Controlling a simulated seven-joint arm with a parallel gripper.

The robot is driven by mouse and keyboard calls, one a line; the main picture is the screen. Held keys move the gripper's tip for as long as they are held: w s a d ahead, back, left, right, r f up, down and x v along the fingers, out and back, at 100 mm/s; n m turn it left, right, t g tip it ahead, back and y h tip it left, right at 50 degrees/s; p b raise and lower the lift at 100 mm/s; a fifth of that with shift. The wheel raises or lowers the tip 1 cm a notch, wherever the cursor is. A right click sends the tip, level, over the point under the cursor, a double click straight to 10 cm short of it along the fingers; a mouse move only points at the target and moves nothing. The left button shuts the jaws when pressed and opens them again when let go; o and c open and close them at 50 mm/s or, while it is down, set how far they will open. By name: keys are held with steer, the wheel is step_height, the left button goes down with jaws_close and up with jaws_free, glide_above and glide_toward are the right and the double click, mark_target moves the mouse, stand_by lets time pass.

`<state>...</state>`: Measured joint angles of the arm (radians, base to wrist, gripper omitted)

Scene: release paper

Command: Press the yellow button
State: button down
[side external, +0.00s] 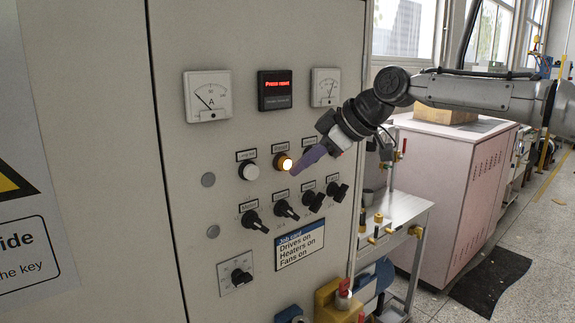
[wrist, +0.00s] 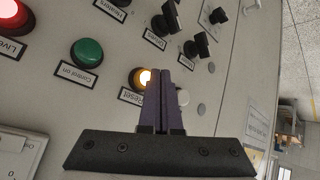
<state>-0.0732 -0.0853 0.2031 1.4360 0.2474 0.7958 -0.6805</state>
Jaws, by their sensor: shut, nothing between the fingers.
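The yellow button (side external: 283,163) is on the grey panel and glows bright at its centre. It also shows in the wrist view (wrist: 140,78), lit, above a label that reads Reset. My gripper (side external: 294,172) is shut and empty, its purple fingers pointing at the panel. In the side view the fingertips are at the button's lower right edge. In the wrist view the closed fingers (wrist: 165,72) overlap the button's right side and hide part of it. I cannot tell whether they touch it.
A white button (side external: 248,171) sits left of the yellow one. Black rotary switches (side external: 286,209) line the row below. A red-lettered display (side external: 275,90) is above, between two meters. The wrist view shows a green button (wrist: 87,53) and a red lamp (wrist: 12,14). A metal cart (side external: 400,215) stands right.

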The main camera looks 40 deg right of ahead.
steer(key=shift+w, duration=0.1)
stand_by(0.6)
steer(key=shift+w, duration=0.35)
steer(key=shift+w, duration=0.5)
stand_by(0.6)
steer(key=shift+s, duration=0.95)
steer(key=s, duration=0.5)
stand_by(0.4)
stand_by(0.7)
